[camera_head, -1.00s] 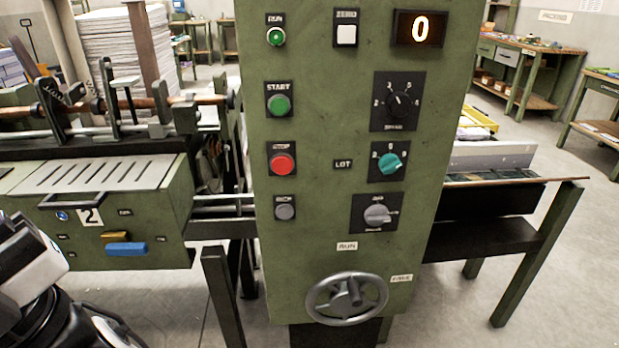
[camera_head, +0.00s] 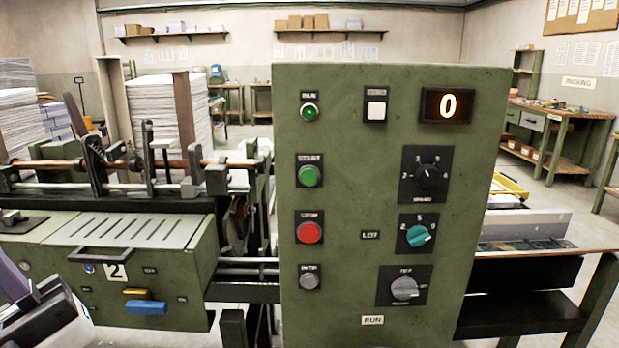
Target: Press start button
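The green START button (camera_head: 309,176) sits on the left column of the green control panel (camera_head: 345,220), under its START label. Above it is the small green RUN lamp (camera_head: 309,112), which looks lit at its centre. Below it are the red STOP button (camera_head: 309,232) and a grey button (camera_head: 309,281). The display (camera_head: 447,106) at the panel's top right reads 0. Part of my arm shows at the lower left edge, well to the left of the panel. My gripper's fingers are not in view.
Dark knob (camera_head: 428,173), teal LOT knob (camera_head: 418,236) and grey selector (camera_head: 404,288) fill the panel's right column. A machine with a slotted top (camera_head: 130,230) stands left of the panel, between it and my arm. A dark bench (camera_head: 540,290) extends right.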

